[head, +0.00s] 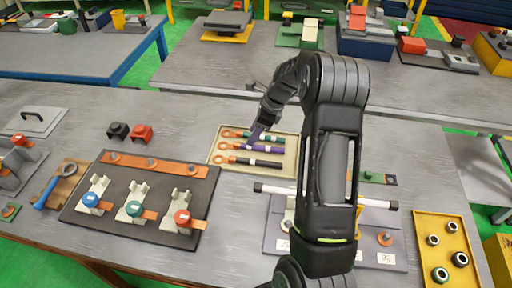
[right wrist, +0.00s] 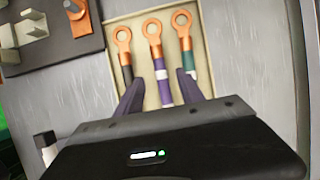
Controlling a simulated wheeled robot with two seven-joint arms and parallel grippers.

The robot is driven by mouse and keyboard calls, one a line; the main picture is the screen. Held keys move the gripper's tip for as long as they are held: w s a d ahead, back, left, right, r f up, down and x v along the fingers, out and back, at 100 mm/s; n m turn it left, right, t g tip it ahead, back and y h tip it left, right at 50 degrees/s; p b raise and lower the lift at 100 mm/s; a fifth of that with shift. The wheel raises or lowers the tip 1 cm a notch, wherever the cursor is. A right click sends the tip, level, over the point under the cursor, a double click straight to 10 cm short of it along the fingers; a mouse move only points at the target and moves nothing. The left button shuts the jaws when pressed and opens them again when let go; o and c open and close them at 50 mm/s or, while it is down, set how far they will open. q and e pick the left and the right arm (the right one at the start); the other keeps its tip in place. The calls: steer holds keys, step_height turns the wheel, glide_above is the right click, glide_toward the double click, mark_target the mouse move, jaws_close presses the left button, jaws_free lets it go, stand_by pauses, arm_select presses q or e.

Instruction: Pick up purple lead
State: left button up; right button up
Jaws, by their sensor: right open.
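The purple lead (head: 264,149) lies in a shallow beige tray (head: 222,170), between a green lead (head: 270,140) and a black lead (head: 264,163). Each lead has a copper ring end. My right gripper (head: 262,133) is over the tray and hides part of the leads in the head view. In the right wrist view the gripper (right wrist: 158,92) is open, with one finger on each side of the purple lead (right wrist: 162,85). The black lead (right wrist: 126,70) and green lead (right wrist: 188,62) show beyond the fingers. Contact with the purple lead cannot be told. My left gripper is not in view.
A dark board (head: 125,221) with several clamps stands left of the tray. A black block (head: 118,130) and a red block (head: 142,132) lie behind it. A fixture plate (head: 385,217) is partly behind my arm, and a yellow tray (head: 424,219) with rings is at right.

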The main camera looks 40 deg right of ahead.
steer(key=shift+f, duration=0.2)
steer(key=b+x, duration=0.1)
steer(key=x, duration=0.4)
steer(key=shift+w+a, duration=0.1)
steer(key=shift+w, duration=0.1)
steer(key=shift+c, duration=0.2)
stand_by(0.3)
jaws_close()
stand_by(0.5)
